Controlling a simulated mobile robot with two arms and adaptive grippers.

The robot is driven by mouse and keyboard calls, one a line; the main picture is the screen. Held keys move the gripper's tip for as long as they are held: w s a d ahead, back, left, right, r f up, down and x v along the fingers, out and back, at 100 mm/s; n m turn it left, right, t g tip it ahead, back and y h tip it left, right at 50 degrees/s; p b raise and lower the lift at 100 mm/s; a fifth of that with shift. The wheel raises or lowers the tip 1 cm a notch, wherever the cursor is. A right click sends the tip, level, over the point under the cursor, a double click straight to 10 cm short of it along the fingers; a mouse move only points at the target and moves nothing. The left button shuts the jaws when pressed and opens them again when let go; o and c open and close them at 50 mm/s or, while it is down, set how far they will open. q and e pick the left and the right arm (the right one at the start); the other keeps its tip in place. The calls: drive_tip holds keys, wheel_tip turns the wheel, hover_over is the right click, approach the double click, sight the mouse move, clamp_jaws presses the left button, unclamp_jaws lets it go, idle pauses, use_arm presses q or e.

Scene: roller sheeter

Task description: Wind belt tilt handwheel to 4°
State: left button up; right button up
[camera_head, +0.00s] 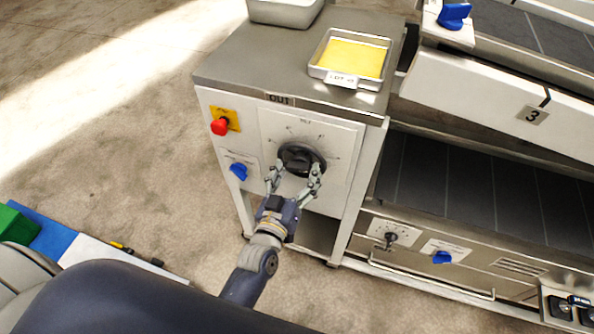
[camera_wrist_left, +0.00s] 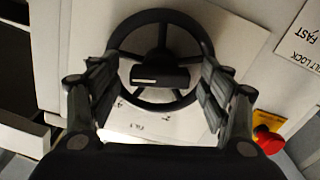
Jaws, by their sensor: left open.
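The belt tilt handwheel (camera_head: 301,159) is a black spoked wheel on a pale dial plate (camera_head: 337,146) on the front of the machine cabinet. My left gripper (camera_head: 295,176) is open, with its fingers at the near side of the wheel. In the left wrist view the wheel (camera_wrist_left: 160,17) lies between the two spread fingers (camera_wrist_left: 160,88), its hub bar crossing the middle. I cannot tell whether the fingers touch the rim. The dial marks are too small to read. My right gripper is not in view.
A red stop button (camera_head: 220,127) and a blue knob (camera_head: 238,171) sit left of the wheel. A tray with a yellow sheet (camera_head: 352,58) stands on the cabinet top. The belt section (camera_head: 450,185) is to the right. Open floor (camera_head: 130,160) lies left.

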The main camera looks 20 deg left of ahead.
use_arm(q)
drive_tip(key=shift+w, duration=0.2)
drive_tip(key=c, duration=1)
drive_tip(key=shift+c, duration=0.2)
drive_tip(key=shift+r+n+p, duration=0.1)
drive_tip(key=shift+n+p, duration=0.4)
drive_tip(key=shift+n, duration=0.5)
drive_tip(key=n, duration=0.2)
drive_tip(key=shift+n+p, duration=0.3)
drive_tip(key=shift+p, duration=0.05)
drive_tip(key=shift+n, duration=2.6)
